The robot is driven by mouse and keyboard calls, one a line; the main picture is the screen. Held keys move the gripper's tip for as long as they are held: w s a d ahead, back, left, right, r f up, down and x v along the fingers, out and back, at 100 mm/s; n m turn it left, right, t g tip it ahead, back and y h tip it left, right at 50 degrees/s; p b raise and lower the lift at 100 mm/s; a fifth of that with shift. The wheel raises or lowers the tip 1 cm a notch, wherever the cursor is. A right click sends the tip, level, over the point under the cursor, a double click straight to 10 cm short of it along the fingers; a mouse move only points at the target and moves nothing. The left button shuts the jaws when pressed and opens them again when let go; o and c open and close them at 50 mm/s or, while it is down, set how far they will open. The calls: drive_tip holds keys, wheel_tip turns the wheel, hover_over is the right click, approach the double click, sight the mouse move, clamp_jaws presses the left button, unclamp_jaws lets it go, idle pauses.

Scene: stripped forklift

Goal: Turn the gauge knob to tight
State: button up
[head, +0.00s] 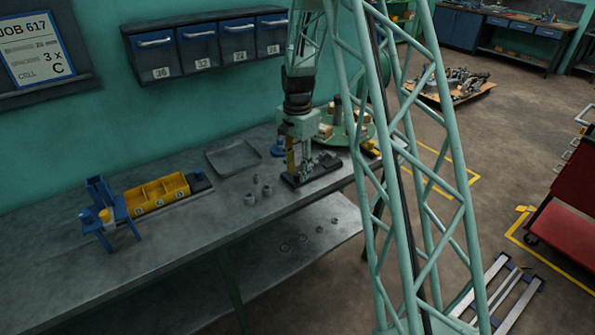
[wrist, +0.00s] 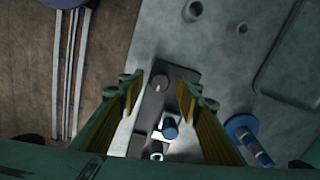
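A dark gauge block (head: 312,172) sits on the workbench near its front edge. In the wrist view, the block (wrist: 150,106) carries a round grey knob (wrist: 159,83) with a light mark on top; I cannot read any tight marking. A blue round part (wrist: 170,129) and a pale metal piece sit further down the block. My gripper (wrist: 159,88) points down over the block, its yellow-padded fingers open on either side of the knob, with a visible gap at each side. In the head view, my gripper (head: 300,165) partly hides the block.
On the bench (head: 75,237) are a yellow bin (head: 157,194), a blue stand (head: 106,207), a grey tray (head: 233,158) and several small metal parts (head: 250,199). A blue spool-like part (wrist: 243,130) stands right of my gripper. A round turntable (head: 355,132) is close behind.

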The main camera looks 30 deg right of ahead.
sight(297, 173)
wheel_tip(297, 173, up, 12)
drive_tip(key=shift+f, duration=0.15)
idle(0.6)
idle(0.6)
